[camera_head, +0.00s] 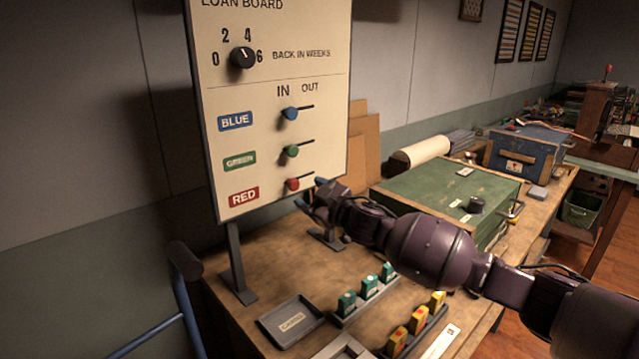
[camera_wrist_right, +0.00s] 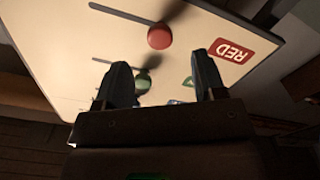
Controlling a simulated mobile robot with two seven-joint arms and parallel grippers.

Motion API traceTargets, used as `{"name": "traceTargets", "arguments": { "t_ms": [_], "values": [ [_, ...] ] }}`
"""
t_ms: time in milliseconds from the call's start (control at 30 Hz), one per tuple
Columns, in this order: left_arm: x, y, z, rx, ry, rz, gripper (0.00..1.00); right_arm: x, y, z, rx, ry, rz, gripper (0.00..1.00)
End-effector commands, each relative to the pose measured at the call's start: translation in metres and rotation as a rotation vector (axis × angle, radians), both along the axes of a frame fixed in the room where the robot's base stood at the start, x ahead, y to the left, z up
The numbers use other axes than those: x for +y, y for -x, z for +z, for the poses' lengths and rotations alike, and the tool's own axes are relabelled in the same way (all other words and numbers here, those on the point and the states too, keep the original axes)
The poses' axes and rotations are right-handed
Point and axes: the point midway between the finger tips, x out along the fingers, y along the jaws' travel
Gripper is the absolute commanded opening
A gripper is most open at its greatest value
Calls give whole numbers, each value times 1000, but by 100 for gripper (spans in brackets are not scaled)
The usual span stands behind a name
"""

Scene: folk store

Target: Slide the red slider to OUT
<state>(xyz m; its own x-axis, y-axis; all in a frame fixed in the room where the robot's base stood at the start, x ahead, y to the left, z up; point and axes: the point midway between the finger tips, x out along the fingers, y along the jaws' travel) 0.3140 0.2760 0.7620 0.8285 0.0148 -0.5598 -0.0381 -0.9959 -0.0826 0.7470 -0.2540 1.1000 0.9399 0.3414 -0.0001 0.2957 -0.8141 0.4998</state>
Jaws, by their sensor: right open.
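The red slider (camera_head: 292,184) is a round knob on the lowest row of the upright white loan board (camera_head: 262,75). It sits at the left, IN end of its short dark slot, beside the RED label (camera_head: 244,196); the slot runs right toward the OUT side. My right gripper (camera_head: 312,197) is close to the knob, just right of and below it in the head view. In the right wrist view its two fingers (camera_wrist_right: 162,80) are apart and empty, with the red slider (camera_wrist_right: 160,37) beyond the tips. Contact cannot be told. My left gripper is not in view.
The green slider (camera_head: 290,151) and blue slider (camera_head: 290,113) sit above, with a dial (camera_head: 242,57) higher up. A grey tray (camera_head: 290,321), teal blocks (camera_head: 368,287) and yellow-red blocks (camera_head: 418,320) stand on the workbench below. A green case (camera_head: 440,200) stands right.

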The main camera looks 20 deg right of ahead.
Motion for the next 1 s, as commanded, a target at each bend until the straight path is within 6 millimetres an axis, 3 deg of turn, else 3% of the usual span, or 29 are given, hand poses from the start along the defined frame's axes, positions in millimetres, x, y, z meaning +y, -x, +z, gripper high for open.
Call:
{"name": "traceTargets", "arguments": {
  "t_ms": [200,567,1000],
  "values": [
    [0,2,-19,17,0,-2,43,7,-21,-4,1,0,0,64],
    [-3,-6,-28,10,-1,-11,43,19,-54,-5,3,1,0,64],
    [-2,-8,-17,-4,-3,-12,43,20,-56,1,1,-1,0,64]
  ]
}}
